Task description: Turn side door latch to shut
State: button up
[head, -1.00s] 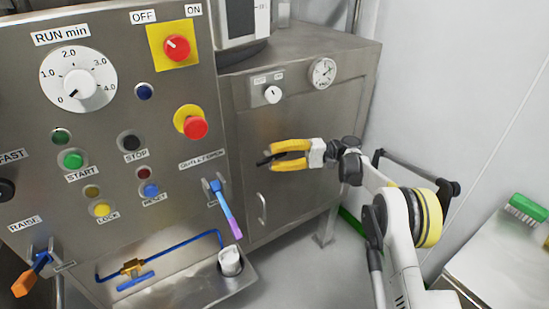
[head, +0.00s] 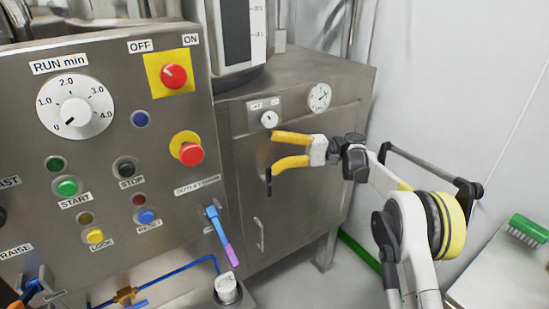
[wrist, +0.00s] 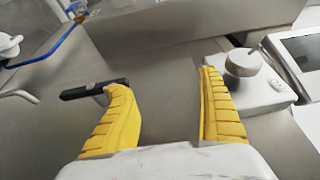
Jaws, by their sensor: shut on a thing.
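The side door latch (head: 268,182) is a short black bar on the grey cabinet front. In the head view it hangs roughly upright, just below my lower finger. In the wrist view the latch (wrist: 92,89) meets the tip of the left finger and sticks out to the left. My gripper (wrist: 160,80) shows only bare grey metal between its fingers there. The latch's pivot is hidden.
A white round knob (head: 269,119) sits on a plate above the gripper, next to a round gauge (head: 319,97). The control panel (head: 110,180) stands close on the left, with a blue-purple lever (head: 222,236) at its edge. A door handle (head: 260,235) is below.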

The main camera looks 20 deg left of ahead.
jog(key=shift+s+a+r, duration=0.1)
jog(key=shift+s+r, duration=0.05)
jog(key=shift+r, duration=0.05)
jog(key=shift+c, duration=0.4)
jog(key=shift+d+r+p, duration=0.2)
jog(key=shift+r+p, duration=0.1)
jog(key=shift+r, duration=0.25)
jog(key=c, duration=0.5)
jog(key=s+d+r+p, duration=0.3)
jog(key=r+p, duration=0.2)
jog(key=r, duration=0.5)
jog(key=shift+d, duration=0.15)
jog(key=shift+s+r, duration=0.1)
jog(key=shift+c, duration=0.3)
